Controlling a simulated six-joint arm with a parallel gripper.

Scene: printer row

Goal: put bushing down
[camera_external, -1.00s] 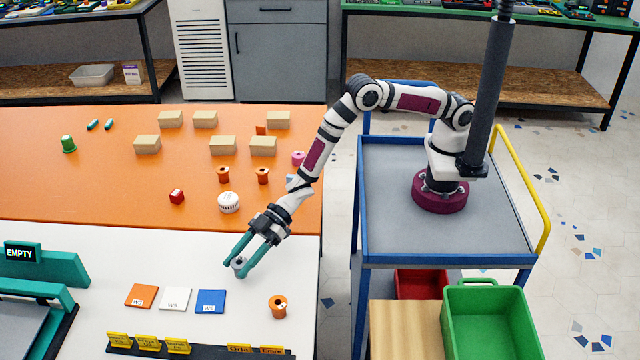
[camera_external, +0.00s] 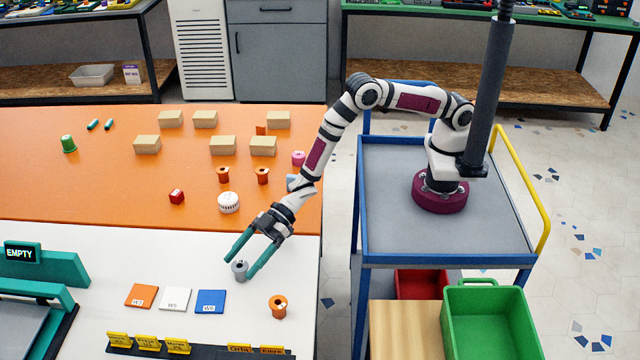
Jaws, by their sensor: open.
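The bushing is a small grey ring-like piece (camera_external: 240,270) standing on the white part of the table. My gripper (camera_external: 239,263) is open, its two teal fingers spread on either side of the bushing. The fingers appear clear of it, though the exact gaps cannot be told from this view.
An orange tile (camera_external: 142,295), a white tile (camera_external: 175,299) and a blue tile (camera_external: 210,301) lie left of the bushing. An orange spool (camera_external: 278,306) stands to its lower right. A dark strip with yellow labels (camera_external: 178,346) runs along the front. A white round piece (camera_external: 228,202) stands behind.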

